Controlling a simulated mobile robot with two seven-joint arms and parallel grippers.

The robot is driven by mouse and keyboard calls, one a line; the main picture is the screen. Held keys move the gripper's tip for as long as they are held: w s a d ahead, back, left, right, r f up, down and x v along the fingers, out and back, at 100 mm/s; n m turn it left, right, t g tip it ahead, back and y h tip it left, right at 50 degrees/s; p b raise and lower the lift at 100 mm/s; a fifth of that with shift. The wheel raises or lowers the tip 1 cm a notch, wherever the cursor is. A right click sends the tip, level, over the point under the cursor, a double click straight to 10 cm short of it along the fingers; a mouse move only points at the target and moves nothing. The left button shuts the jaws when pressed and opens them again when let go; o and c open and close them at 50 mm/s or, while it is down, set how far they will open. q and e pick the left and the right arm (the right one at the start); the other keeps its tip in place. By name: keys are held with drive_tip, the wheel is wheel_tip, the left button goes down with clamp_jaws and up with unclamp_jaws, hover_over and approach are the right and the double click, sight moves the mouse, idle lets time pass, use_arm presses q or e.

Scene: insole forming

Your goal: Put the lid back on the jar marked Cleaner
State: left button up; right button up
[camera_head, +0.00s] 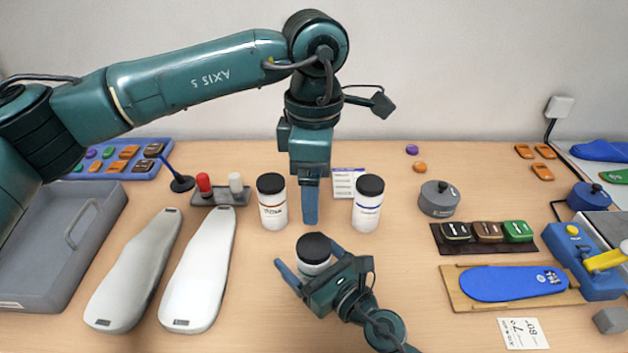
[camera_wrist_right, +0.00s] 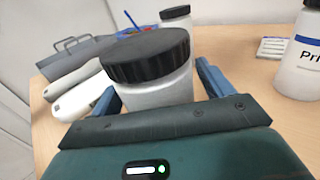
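A white jar with a black lid (camera_head: 313,247) stands between the fingers of my right gripper (camera_head: 312,264); its label is hidden. In the right wrist view the black ribbed lid (camera_wrist_right: 147,56) sits on top of this jar, and the blue fingers are spread either side of it. A second black-lidded jar (camera_head: 273,208), with an orange-striped label too small to read, stands behind left. A third (camera_head: 367,208), blue-striped, stands behind right; its label begins "Pri" in the wrist view (camera_wrist_right: 299,60). My left gripper (camera_head: 310,212) points down between these two; only one finger shows, edge-on.
White insole forms (camera_head: 198,275) and a grey tray (camera_head: 38,300) lie left. A small card (camera_head: 347,183) lies behind the blue-striped jar. A grey round pot (camera_head: 439,199), a rack of coloured pads (camera_head: 485,237) and a blue insole on a board (camera_head: 450,298) are at right.

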drive_tip(key=b+v, duration=0.3)
drive_tip(key=v, duration=0.9)
drive_tip(key=shift+s+d+f, duration=0.1)
drive_tip(key=shift+s+d, duration=0.1)
drive_tip(key=shift+d, duration=0.05)
drive_tip(key=shift+s+d, duration=0.15)
drive_tip(key=shift+s, duration=0.05)
